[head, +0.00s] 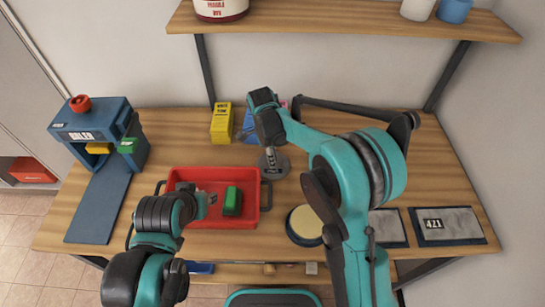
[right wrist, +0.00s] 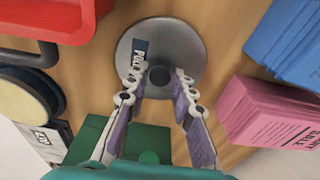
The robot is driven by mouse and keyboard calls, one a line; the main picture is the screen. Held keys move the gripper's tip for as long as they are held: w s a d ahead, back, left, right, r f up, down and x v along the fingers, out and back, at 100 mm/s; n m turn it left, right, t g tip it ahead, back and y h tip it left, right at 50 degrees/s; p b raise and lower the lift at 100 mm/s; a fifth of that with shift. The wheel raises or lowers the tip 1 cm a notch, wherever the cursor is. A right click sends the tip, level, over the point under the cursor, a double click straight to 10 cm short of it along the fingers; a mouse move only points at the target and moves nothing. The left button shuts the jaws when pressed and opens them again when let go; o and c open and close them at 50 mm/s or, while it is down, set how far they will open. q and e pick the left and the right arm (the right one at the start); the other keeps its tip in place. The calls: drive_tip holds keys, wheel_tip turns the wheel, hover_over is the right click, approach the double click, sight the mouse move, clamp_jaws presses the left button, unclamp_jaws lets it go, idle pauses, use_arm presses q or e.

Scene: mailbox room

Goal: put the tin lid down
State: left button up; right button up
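The tin lid (head: 273,165) is a grey metal disc beside the right edge of the red tray. It appears to lie flat on the table. The right wrist view shows the lid (right wrist: 195,45) with a dark label and a small dark knob. My right gripper (right wrist: 163,72) points down over the lid with its fingers apart. The round dark tin (head: 305,224) with a cream top stands nearer to me. My left gripper (head: 207,198) is over the red tray, its fingers too small to read.
The red tray (head: 256,212) holds a green block (head: 232,201). A yellow box (head: 222,123) and a blue stack (head: 249,122) stand behind. Pink packs (right wrist: 275,112) are close to my right gripper. Grey slabs (head: 447,224) lie at right, a blue machine (head: 97,122) at left.

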drive_tip(key=shift+o, duration=0.9)
